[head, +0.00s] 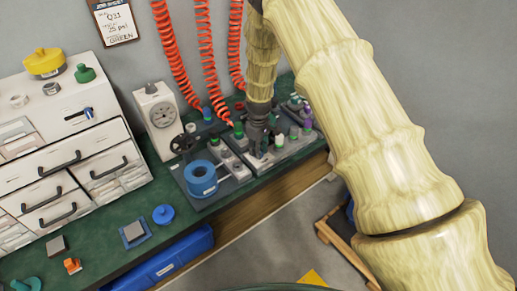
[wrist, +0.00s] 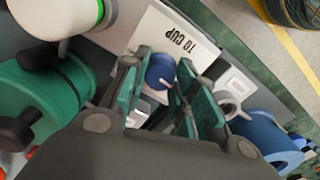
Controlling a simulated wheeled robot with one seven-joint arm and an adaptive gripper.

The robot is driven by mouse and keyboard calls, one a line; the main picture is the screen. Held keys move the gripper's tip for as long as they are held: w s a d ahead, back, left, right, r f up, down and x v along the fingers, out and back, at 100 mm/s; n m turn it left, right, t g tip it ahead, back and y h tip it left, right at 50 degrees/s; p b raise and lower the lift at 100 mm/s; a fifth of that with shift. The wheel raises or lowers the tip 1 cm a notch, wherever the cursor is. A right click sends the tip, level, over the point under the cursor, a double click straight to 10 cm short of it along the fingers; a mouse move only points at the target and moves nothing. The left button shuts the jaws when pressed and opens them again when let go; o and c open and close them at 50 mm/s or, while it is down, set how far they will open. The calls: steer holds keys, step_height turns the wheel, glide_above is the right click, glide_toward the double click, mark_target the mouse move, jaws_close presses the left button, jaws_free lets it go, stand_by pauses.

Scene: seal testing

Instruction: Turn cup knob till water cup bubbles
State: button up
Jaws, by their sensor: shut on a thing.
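A small blue knob (wrist: 160,70) sits beside a white label reading "TO CUP" (wrist: 165,38) in the wrist view. My gripper (wrist: 158,86) has its teal-padded fingers on either side of the knob and is shut on it. In the head view my gripper (head: 258,148) points down into the fixture on the green bench, and its fingers hide the knob there. A blue ring-shaped cylinder (head: 202,180) stands left of my gripper; a blue cylinder (wrist: 265,138) also shows at lower right in the wrist view. I cannot make out water or bubbles.
A green cylinder (wrist: 42,100) and a white cap (wrist: 50,15) are close left of my gripper in the wrist view. A dial gauge box (head: 158,118), red coiled hoses (head: 208,60) and white drawers (head: 65,150) stand around.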

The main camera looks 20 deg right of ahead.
steer(key=m+p, duration=0.1)
steer(key=m, duration=0.4)
steer(key=m+p, duration=0.1)
steer(key=m, duration=0.4)
steer(key=shift+m, duration=0.3)
stand_by(0.5)
steer(key=o, duration=1.1)
steer(key=shift+c, duration=0.2)
steer(key=shift+r, duration=0.1)
step_height(320, 180, up, 12)
